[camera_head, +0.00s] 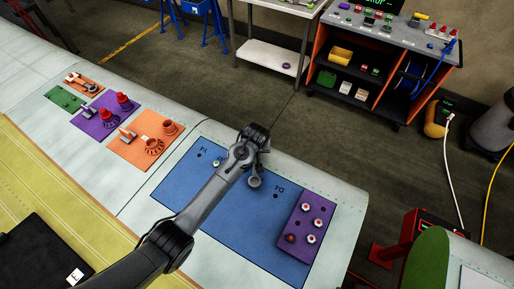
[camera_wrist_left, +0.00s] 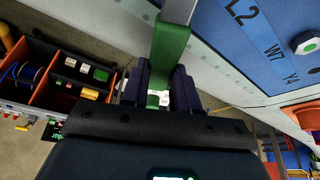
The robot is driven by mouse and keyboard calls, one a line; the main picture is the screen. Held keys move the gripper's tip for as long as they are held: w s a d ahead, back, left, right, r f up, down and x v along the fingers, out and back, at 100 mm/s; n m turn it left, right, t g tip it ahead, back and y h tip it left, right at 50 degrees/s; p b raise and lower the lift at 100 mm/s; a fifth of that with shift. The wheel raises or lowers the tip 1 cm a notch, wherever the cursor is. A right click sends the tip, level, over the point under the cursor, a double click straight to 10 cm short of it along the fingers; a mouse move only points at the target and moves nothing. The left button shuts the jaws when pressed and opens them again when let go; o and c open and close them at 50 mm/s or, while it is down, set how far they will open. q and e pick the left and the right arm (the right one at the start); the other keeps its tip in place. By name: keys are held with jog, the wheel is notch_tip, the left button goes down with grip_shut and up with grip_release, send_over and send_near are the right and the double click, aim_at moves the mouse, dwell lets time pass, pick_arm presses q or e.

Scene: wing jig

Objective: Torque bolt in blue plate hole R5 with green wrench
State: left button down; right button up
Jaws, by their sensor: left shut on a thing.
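The blue plate (camera_head: 190,180) lies on the pale wing surface, with printed labels such as Y4 and D4. I cannot make out an R5 label. A bolt (camera_head: 216,163) with a pale and green head sits in the plate left of my gripper; a green-centred bolt also shows in the left wrist view (camera_wrist_left: 306,44), near labels L2, W7 and Y4. My left gripper (camera_head: 257,158) is over the plate's upper part. In the left wrist view its fingers (camera_wrist_left: 162,92) are shut on the green wrench (camera_wrist_left: 172,48). The wrench is mostly hidden in the head view. My right gripper is out of view.
A purple plate (camera_head: 318,214) with several bolts, one red, lies at the blue plate's right end. Orange (camera_head: 130,151), purple (camera_head: 88,124) and green (camera_head: 58,99) mats with tools and parts lie to the left. A shelf cart (camera_head: 390,45) stands on the floor behind.

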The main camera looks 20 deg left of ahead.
pick_arm(q)
jog(key=shift+f, duration=0.7)
jog(key=shift+d, duration=0.1)
jog(key=shift+w+d+f+m+h, duration=0.15)
jog(key=shift+d+m+h, duration=0.1)
jog(key=shift+d+m, duration=0.35)
jog(key=shift+w+d+m+h, duration=0.1)
jog(key=shift+d+m+h, duration=0.15)
jog(key=shift+d+m, duration=0.35)
jog(key=shift+d+m+p, duration=0.4)
jog(key=shift+d+m, duration=0.2)
jog(key=shift+s+d+f+m+h, duration=0.1)
jog(key=shift+d+m+h, duration=0.4)
jog(key=shift+d+m, duration=0.15)
